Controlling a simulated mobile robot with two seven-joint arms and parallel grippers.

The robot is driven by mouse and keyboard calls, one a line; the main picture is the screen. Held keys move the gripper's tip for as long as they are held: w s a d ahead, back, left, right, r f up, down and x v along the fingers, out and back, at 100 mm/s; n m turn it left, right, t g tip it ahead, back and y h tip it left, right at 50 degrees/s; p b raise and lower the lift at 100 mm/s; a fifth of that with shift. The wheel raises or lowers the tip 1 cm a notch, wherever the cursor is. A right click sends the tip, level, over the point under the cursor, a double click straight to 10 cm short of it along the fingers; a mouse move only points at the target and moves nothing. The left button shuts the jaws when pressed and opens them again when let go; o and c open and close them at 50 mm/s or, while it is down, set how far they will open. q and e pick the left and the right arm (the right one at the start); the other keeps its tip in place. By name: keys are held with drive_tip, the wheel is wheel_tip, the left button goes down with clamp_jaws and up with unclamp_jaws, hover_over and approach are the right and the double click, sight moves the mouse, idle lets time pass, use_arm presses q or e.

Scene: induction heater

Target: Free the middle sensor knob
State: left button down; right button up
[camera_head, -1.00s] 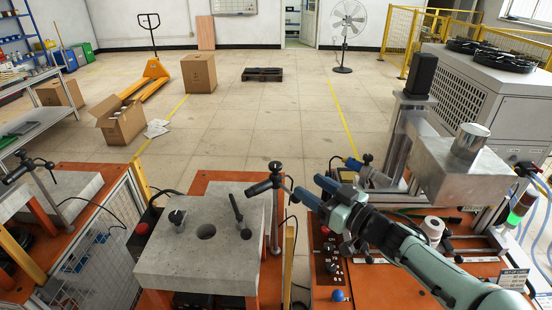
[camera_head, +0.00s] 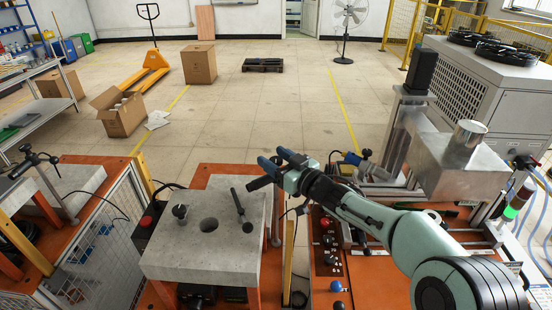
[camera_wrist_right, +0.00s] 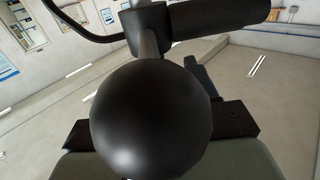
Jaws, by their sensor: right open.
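The middle sensor (camera_head: 259,183) is a dark cylinder on a slim post (camera_head: 276,225) at the right edge of the middle station's grey slab. Its round black knob (camera_wrist_right: 150,120) fills the middle of the right wrist view, with the sensor body (camera_wrist_right: 215,17) and post behind it. In the head view the knob is hidden by my right gripper (camera_head: 272,158). That gripper is open, its blue fingers at the top of the post. In the wrist view dark finger parts show on both sides of the knob; contact cannot be told. My left gripper is not in view.
The grey slab (camera_head: 180,245) has a round hole, a short black knob and a tilted black handle. Another sensor (camera_head: 35,157) stands on the left station. A metal block (camera_head: 465,170) and control buttons (camera_head: 328,238) are on the right station. A cable hangs near the sensor.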

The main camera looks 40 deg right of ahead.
drive_tip(key=c, duration=0.9)
